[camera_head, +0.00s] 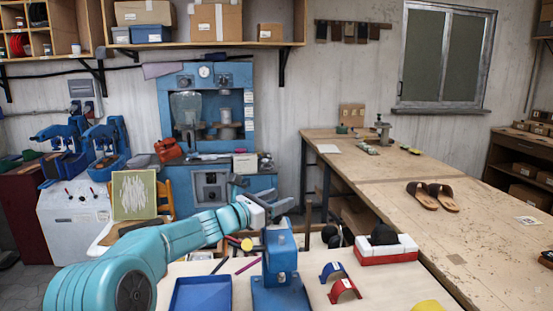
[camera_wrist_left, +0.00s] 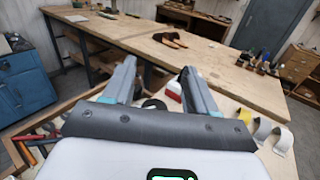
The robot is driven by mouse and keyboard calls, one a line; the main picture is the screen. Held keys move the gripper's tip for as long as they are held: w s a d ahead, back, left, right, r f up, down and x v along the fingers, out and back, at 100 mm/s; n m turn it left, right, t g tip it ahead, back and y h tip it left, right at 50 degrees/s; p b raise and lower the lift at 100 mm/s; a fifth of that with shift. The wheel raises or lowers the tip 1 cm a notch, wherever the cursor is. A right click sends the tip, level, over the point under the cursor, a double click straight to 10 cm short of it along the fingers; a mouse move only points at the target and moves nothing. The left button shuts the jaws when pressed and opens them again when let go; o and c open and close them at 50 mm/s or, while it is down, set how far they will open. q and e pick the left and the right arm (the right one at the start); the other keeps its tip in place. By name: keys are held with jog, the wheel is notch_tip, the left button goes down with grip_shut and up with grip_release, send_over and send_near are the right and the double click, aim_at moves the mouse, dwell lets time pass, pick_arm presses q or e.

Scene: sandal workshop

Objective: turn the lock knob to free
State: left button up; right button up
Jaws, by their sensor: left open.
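My left gripper (camera_head: 264,196) is open and empty, held in the air just above and behind the blue bench device (camera_head: 281,262). The device stands upright on the near light work table (camera_head: 390,290) and has a small silver part on its top. A small yellow round piece (camera_head: 247,244) shows just left of the device; I cannot tell whether it is the lock knob. No lock knob can be made out for certain. In the left wrist view the two fingers of my left gripper (camera_wrist_left: 160,68) stand apart with nothing between them. My right gripper is not in view.
A blue tray (camera_head: 201,294) lies left of the device. A blue strap piece (camera_head: 332,271) and a red one (camera_head: 344,291) lie right of it, with a red-and-white holder (camera_head: 388,255) behind. Brown sandals (camera_head: 433,195) lie on the long wooden bench (camera_head: 400,180).

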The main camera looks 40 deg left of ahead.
pick_arm(q)
notch_tip(320, 180, up, 16)
jog(key=p, duration=0.4)
jog(key=shift+r, duration=0.1)
jog(key=d+f+m+h, duration=0.1)
jog(key=d+m+h, duration=0.3)
jog(key=d+h, duration=0.1)
jog(key=s+f+m+g+h+b, duration=0.2)
jog(key=s+f+m+g+h, duration=0.1)
jog(key=s+f, duration=0.4)
jog(key=s+a+f+n+t+y+b, duration=0.2)
jog(key=s+a+f+n+y+b, duration=0.15)
jog(key=s+a+f, duration=0.65)
jog(key=shift+h, duration=0.45)
jog(key=p+x, duration=0.1)
jog(key=x, duration=0.4)
jog(key=a+f+p+x, duration=0.1)
jog(key=p+x, duration=0.1)
jog(key=x, duration=0.4)
jog(key=f+p+x, duration=0.1)
jog(key=x, duration=0.5)
jog(key=shift+w+a+f, duration=0.25)
jog(key=shift+w, duration=0.4)
